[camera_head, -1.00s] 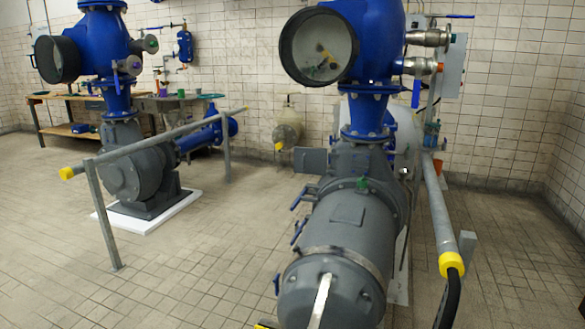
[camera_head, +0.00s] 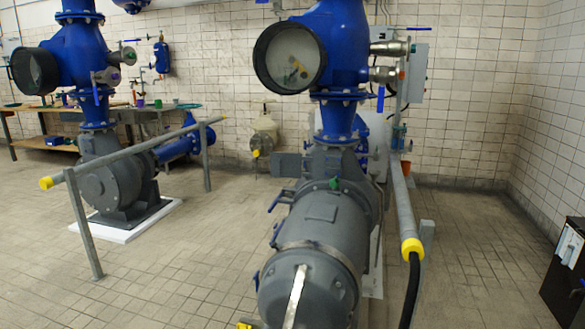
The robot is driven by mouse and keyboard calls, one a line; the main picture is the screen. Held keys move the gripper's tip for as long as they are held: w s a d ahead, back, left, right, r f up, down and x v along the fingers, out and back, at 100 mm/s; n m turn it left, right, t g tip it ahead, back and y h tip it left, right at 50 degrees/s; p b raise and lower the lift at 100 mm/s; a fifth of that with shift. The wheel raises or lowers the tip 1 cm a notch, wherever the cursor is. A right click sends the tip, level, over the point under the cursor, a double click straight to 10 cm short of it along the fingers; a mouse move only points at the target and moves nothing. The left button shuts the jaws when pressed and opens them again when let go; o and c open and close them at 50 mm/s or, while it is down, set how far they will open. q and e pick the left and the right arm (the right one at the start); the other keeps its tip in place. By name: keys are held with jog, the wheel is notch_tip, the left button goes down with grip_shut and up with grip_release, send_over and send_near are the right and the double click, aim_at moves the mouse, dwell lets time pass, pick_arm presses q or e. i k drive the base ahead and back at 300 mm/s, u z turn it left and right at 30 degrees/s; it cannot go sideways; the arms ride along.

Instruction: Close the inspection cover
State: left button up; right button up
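No part is clearly marked as the inspection cover. A grey flat plate (camera_head: 287,166) juts out to the left from the neck of the nearer grey pump (camera_head: 320,235). It looks like a cover swung outward, but I cannot tell for sure. Higher up, a round glass window with a thick black rim (camera_head: 290,57) sits on the blue pipe (camera_head: 338,40). Small blue handles (camera_head: 276,201) stick out from the pump's left side. Neither of my grippers is in view.
A second pump (camera_head: 118,185) stands at the left behind a grey rail (camera_head: 130,150) with yellow ends. A grey pipe with a yellow collar (camera_head: 412,247) and black hose runs along the right. A black cabinet (camera_head: 565,270) stands at the right edge. Tiled floor between the pumps is free.

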aim_at(283, 165)
jog(key=z, duration=0.05)
jog(key=i, duration=0.9)
jog(key=u, duration=0.1)
